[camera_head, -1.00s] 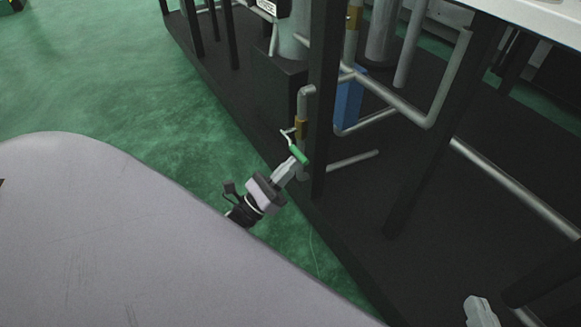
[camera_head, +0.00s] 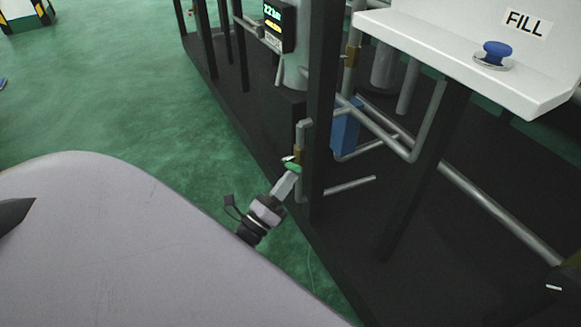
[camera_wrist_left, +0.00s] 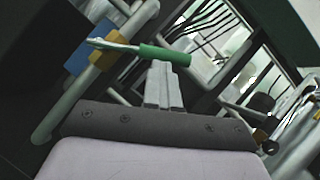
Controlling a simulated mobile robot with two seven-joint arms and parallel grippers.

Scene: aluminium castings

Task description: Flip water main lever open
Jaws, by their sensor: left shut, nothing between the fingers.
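The water main lever has a green grip (camera_head: 292,168) on a thin metal arm, beside a brass valve (camera_head: 299,153) on a vertical grey pipe. My left gripper (camera_head: 289,178) is shut and empty, its fingertips just below the green grip in the head view. In the left wrist view, the green grip (camera_wrist_left: 165,56) lies across the tips of the shut fingers (camera_wrist_left: 161,72), seemingly touching them; exact contact is hard to tell. The metal arm (camera_wrist_left: 112,45) runs left toward the pipe. My right gripper is not clearly visible.
A black frame post (camera_head: 319,100) stands just right of the valve. A blue block (camera_head: 345,128) and grey pipes (camera_head: 385,130) are behind it. Green floor (camera_head: 130,100) is open at left.

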